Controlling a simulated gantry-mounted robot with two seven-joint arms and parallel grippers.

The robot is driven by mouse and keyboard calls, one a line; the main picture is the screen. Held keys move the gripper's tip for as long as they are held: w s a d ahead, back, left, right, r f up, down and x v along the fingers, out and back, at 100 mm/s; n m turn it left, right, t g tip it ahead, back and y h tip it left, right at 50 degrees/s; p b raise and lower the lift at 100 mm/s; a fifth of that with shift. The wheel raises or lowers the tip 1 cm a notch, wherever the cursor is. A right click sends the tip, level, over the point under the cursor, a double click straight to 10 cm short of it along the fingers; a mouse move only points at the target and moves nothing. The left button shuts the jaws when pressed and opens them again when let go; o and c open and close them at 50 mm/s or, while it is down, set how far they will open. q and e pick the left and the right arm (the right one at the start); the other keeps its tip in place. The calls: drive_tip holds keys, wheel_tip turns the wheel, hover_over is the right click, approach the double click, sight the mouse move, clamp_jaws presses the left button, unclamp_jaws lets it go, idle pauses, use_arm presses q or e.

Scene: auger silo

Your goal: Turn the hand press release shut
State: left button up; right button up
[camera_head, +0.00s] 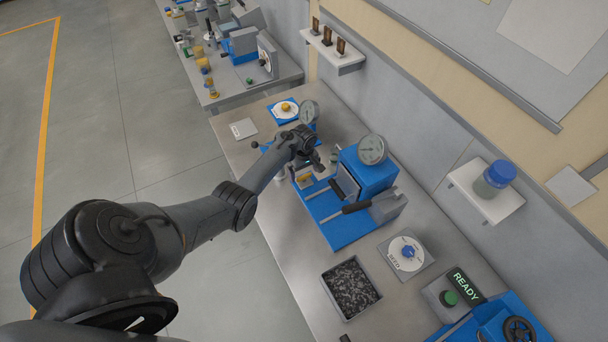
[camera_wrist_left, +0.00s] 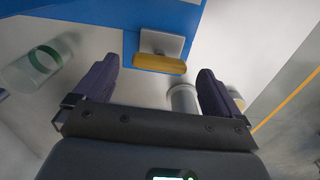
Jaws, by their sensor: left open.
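A blue press-like machine (camera_head: 370,175) with a round gauge (camera_head: 373,149) and a dark-handled lever (camera_head: 343,211) stands mid-bench. I cannot tell for sure that it is the hand press. My left gripper (camera_head: 312,166) is over its far left end and hides part of it. In the left wrist view a yellow bar (camera_wrist_left: 160,64) on a metal plate sits at the edge of a blue body (camera_wrist_left: 165,15). The open fingers (camera_wrist_left: 158,70) stand to either side of the bar in the picture, with nothing gripped. Whether they touch it is unclear. My right gripper is out of view.
A tray of dark granules (camera_head: 325,283) and a blue-knobbed dial plate (camera_head: 407,253) lie nearer. A READY panel (camera_head: 463,287) is at lower right. A clear vessel with a green ring (camera_wrist_left: 42,60) and a grey cylinder (camera_wrist_left: 183,98) are near the fingers.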

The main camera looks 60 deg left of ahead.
use_arm(q)
drive_tip(key=shift+f, duration=0.85)
drive_tip(key=c, duration=1.1)
drive_tip(key=shift+o, duration=0.2)
